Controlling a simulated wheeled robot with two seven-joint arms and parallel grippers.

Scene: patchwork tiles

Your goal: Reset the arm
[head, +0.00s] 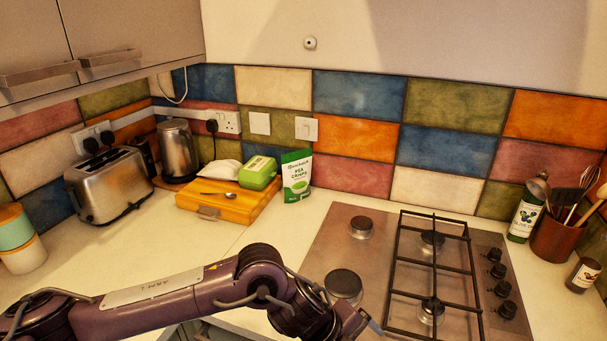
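My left arm (180,298) comes in from the left edge and crosses the lower part of the head view. It is purple, with a pale label strip and grey cables. It bends near the bottom middle and runs down out of the picture beside the hob. My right arm and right gripper do not show.
A gas hob (385,225) lies right of the arm's bend. A wooden board (215,208) bears a green box (258,173) and a spoon; a pea crisps pouch (296,176) stands beside it. A toaster (108,185) and kettle (178,152) stand left. The left worktop is mostly clear.

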